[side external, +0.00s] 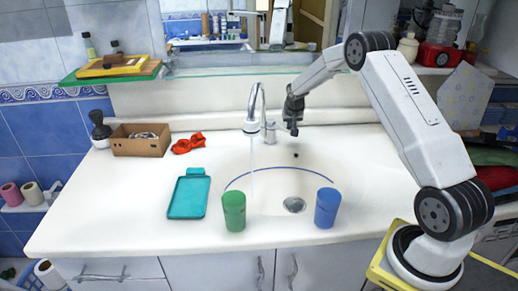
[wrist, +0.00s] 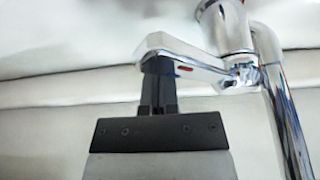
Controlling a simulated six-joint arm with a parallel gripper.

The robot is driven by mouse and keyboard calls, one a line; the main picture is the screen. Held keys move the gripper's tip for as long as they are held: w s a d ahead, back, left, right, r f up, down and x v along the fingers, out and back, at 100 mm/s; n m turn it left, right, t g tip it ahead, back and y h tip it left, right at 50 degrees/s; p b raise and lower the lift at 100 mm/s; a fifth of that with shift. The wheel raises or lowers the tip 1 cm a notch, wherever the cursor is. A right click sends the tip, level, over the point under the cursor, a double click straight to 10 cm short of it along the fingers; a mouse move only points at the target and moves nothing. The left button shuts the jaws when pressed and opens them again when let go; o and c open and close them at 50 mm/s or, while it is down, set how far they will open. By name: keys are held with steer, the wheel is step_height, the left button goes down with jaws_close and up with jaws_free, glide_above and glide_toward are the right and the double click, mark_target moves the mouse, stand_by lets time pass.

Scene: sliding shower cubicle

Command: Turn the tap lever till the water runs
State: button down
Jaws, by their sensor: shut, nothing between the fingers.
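The chrome tap (side external: 254,103) stands at the back of the white basin, with an arched spout. A thin pale stream of water (side external: 252,165) shows below the spout. Its lever (side external: 270,130) is on the tap's right side; in the wrist view the lever (wrist: 188,57) is a chrome bar with a red mark, sticking out to the left from the tap body. My gripper (side external: 293,129) is just right of the tap. Its fingers (wrist: 157,82) are shut and empty, at the lever's free end and partly hidden by it. I cannot tell whether they touch.
A green cup (side external: 234,211) and a blue cup (side external: 327,208) stand at the front, either side of the drain (side external: 294,204). A teal tray (side external: 188,196), red cloth-like item (side external: 188,143) and cardboard box (side external: 141,141) lie left. A glass shelf (side external: 240,62) runs above the tap.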

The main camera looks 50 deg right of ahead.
steer(key=shift+d, duration=0.1)
steer(key=shift+w+d, duration=0.1)
steer(key=shift+d, duration=0.45)
step_height(320, 180, up, 7)
stand_by(0.8)
steer(key=s+a+r+n+y, duration=0.1)
steer(key=s+a+n, duration=0.15)
steer(key=a, duration=0.75)
steer(key=s+a+n+y, duration=0.15)
steer(key=s+a, duration=0.25)
steer(key=a, duration=0.6)
steer(key=s+a+f+n, duration=0.2)
steer(key=s+a+n, duration=0.3)
steer(key=s+a, duration=0.9)
steer(key=s, duration=0.4)
steer(key=shift+g+y, duration=0.3)
steer(key=shift+y, duration=0.05)
